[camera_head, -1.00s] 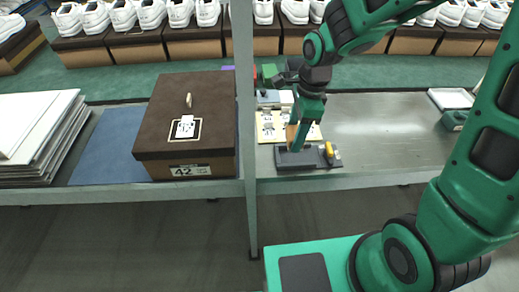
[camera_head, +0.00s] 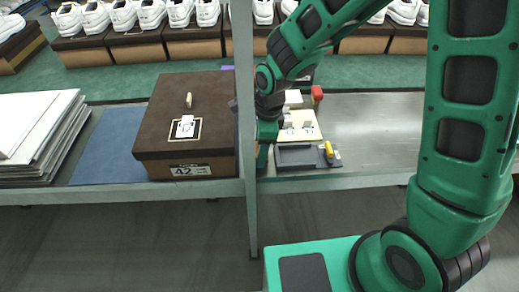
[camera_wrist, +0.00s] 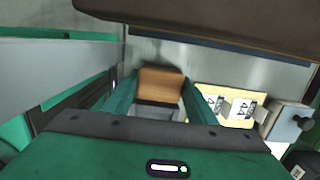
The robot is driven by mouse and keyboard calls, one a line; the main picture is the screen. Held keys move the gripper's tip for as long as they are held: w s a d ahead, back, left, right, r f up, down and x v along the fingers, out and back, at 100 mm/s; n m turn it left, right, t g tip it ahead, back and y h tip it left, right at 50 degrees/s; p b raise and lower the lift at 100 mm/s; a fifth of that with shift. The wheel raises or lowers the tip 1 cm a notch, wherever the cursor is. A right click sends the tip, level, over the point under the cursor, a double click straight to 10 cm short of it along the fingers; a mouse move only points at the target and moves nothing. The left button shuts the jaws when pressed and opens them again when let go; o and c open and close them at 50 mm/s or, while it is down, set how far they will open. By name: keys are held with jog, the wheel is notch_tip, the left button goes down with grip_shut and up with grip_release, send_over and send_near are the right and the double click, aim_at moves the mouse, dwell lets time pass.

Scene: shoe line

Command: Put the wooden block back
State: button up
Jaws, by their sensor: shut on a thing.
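The wooden block (camera_wrist: 160,84) is between the two green fingers of my gripper (camera_wrist: 159,98) in the wrist view. The block has a tan-brown upper part, with a dark band and a grey area just below it. My gripper is shut on it. I cannot tell whether the block touches the shelf.
A brown shoe box (camera_head: 186,127) stands left of the post (camera_head: 245,110); its edge shows close in the wrist view (camera_wrist: 210,20). A cream board (camera_head: 298,127) with small white pieces lies behind the tray. A yellow item (camera_head: 329,151) is at the tray's right. The shelf farther right is clear.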

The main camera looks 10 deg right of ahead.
jog(key=shift+f, duration=0.35)
jog(key=o, duration=1)
jog(key=shift+f, duration=0.1)
jog(key=shift+c, duration=0.2)
notch_tip(320, 180, up, 12)
jog(key=d, duration=0.1)
jog(key=shift+d, duration=0.25)
